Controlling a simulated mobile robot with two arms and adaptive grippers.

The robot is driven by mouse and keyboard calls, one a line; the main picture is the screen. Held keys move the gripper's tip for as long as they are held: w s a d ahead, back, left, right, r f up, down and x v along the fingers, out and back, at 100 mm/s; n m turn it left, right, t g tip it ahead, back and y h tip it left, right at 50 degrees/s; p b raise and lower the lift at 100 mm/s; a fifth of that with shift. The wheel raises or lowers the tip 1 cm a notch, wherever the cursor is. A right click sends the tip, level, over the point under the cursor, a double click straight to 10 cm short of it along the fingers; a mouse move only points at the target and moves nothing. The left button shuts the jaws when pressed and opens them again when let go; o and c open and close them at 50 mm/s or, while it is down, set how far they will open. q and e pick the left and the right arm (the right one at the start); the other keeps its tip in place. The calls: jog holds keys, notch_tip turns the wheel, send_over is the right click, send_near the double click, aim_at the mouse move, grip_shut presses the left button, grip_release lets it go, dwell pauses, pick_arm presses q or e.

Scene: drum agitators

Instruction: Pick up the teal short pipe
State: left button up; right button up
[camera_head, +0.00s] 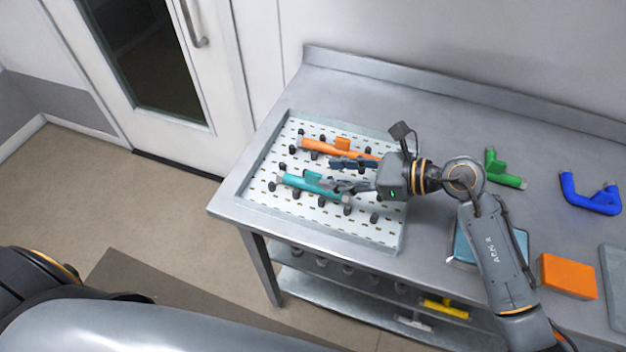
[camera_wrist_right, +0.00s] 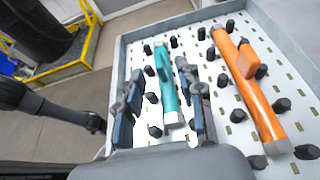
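The teal short pipe (camera_head: 297,180) lies on the white pegged tray, among black pegs, near the tray's left side in the head view. It has a short raised branch. My right gripper (camera_head: 338,174) reaches in from the right, low over the tray, with its fingers apart. In the right wrist view the teal pipe (camera_wrist_right: 167,88) lies between the two open fingers (camera_wrist_right: 160,92), with gaps on both sides. Whether a finger touches it is not clear. My left gripper is not in view.
An orange pipe (camera_head: 325,147) lies on the same tray (camera_head: 396,240), close beside the gripper. A green pipe (camera_head: 503,175), a blue pipe (camera_head: 590,197) and an orange block (camera_head: 568,277) are on the metal table (camera_head: 345,90). A raised lip runs along the table's back.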

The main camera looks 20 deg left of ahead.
aim_at(313, 173)
jog(key=p+x, duration=0.2)
jog(key=x, duration=0.4)
jog(key=shift+s+f, duration=0.1)
jog(key=shift+s, duration=0.05)
jog(key=shift+d, duration=0.1)
grip_shut()
